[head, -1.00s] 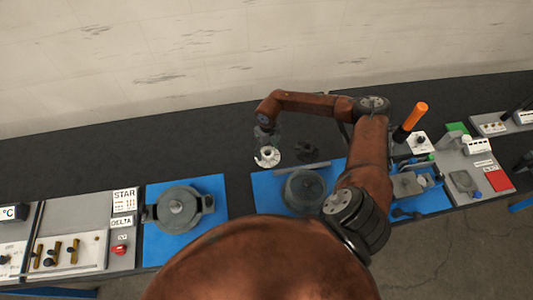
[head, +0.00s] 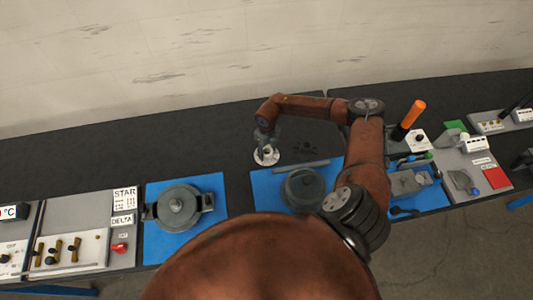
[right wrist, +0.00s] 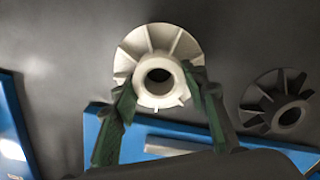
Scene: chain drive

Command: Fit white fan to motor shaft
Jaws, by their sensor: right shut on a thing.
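The white fan (head: 267,158), a finned disc with a hollow hub, is on or just above the dark bench top behind the right blue mat. It also shows in the right wrist view (right wrist: 146,46), hub facing the camera. My right gripper (head: 265,142) is over it; in the right wrist view its green fingers (right wrist: 160,84) are shut on the hub from both sides. Grey round motor-like housings sit on the right blue mat (head: 302,187) and left blue mat (head: 178,208). I cannot make out which bears the motor shaft. My left gripper is not in view.
A dark fan (head: 305,148) lies just right of the white one, also in the right wrist view (right wrist: 279,103). A grey bar (head: 300,166) lies along the right mat's back edge. An orange-handled tool (head: 409,119) stands farther right. The bench left of the white fan is clear.

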